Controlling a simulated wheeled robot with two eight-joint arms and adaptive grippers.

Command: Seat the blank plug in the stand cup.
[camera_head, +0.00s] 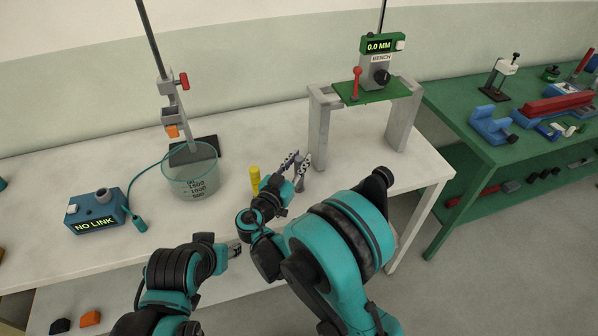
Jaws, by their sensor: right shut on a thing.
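My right gripper (296,168) is low over the white bench, left of the grey frame. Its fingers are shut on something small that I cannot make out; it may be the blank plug. A yellow cylinder (255,177) stands upright just left of that gripper, partly hidden by my wrist. A short grey cup-like piece (103,194) sits on top of the blue "NO LINK" box (92,217); I cannot tell whether it is the stand cup. My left gripper (235,250) is at the bench's front edge, small and dark, its jaws unclear.
A glass beaker (190,178) stands beneath a clamp stand (172,105). A teal cable joins the box to a small probe (139,222). The grey frame (320,132) carries a green plate with a "0.0 MM" gauge (381,44). A green table (467,122) with tools stands right.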

